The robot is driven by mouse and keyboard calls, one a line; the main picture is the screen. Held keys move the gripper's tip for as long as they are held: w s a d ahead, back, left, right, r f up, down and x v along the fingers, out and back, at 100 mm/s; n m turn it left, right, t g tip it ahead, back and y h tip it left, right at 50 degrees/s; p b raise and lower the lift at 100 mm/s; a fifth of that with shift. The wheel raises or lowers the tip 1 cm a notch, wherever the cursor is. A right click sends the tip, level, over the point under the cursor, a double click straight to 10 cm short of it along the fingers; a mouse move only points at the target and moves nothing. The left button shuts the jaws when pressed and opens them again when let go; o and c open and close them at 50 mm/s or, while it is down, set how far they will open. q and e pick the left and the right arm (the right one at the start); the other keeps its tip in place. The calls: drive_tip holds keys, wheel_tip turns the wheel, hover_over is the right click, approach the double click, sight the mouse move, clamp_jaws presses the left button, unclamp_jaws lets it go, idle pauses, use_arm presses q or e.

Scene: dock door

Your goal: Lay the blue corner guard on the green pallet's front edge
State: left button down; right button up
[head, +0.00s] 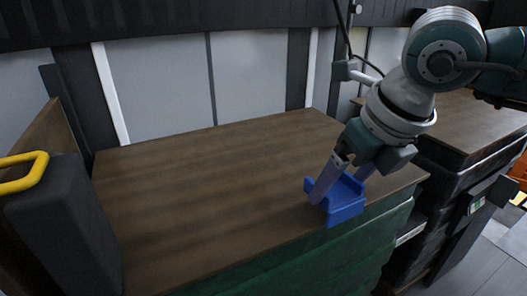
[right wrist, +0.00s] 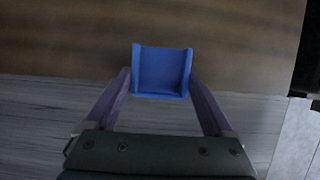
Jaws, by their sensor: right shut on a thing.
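The blue corner guard (head: 345,203) is at the front edge of the brown board on top of the green pallet (head: 330,251), toward its right end. It also shows in the right wrist view (right wrist: 161,71), over the line where the brown top meets the grey floor. My right gripper (head: 338,180) is shut on the guard, with one finger at each side of it (right wrist: 160,82). I cannot tell whether the guard rests on the edge or hangs just above it. My left gripper is not in view.
A dark case with a yellow handle (head: 28,172) stands at the left. A second board-topped stack (head: 462,122) stands to the right, beyond a narrow gap. The brown top (head: 210,185) is otherwise clear. Pale wall panels (head: 160,85) stand behind.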

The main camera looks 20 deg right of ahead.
drive_tip(key=shift+f, duration=0.1)
drive_tip(key=shift+f+b, duration=0.55)
drive_tip(key=shift+f, duration=0.05)
drive_tip(key=o, duration=1.1)
drive_tip(key=shift+r, duration=0.1)
